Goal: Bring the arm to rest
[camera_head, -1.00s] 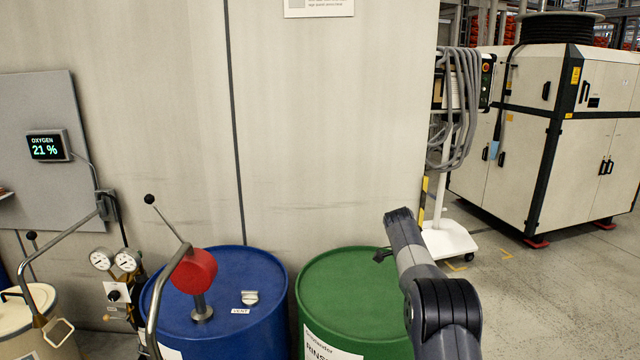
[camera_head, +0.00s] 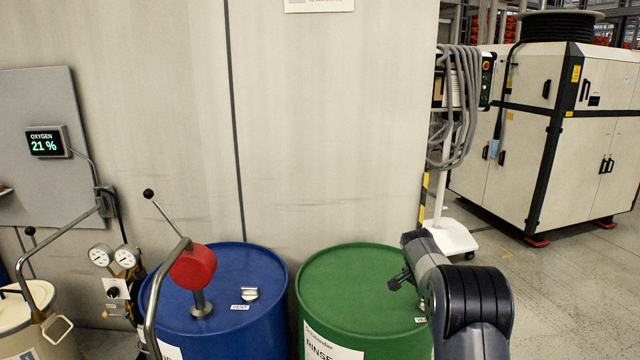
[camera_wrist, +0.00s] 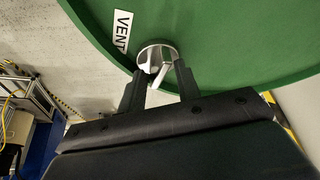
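My arm reaches in from the lower right in the head view, with my gripper (camera_head: 398,280) over the right part of the green drum (camera_head: 345,285). In the wrist view my gripper (camera_wrist: 159,72) has its two dark fingers apart. A silver vent fitting (camera_wrist: 155,56) on the green drum top (camera_wrist: 220,40) shows beyond and between the fingertips, next to a white VENT label (camera_wrist: 122,30). The fingers look open and empty; whether they touch the fitting is hard to tell.
A blue drum (camera_head: 255,280) with a red-headed pump (camera_head: 193,268) and crank stands left of the green drum. A beige wall (camera_head: 330,120) rises behind. A wheeled stand (camera_head: 450,235) with hoses is at the back right. Open floor (camera_head: 560,300) lies to the right.

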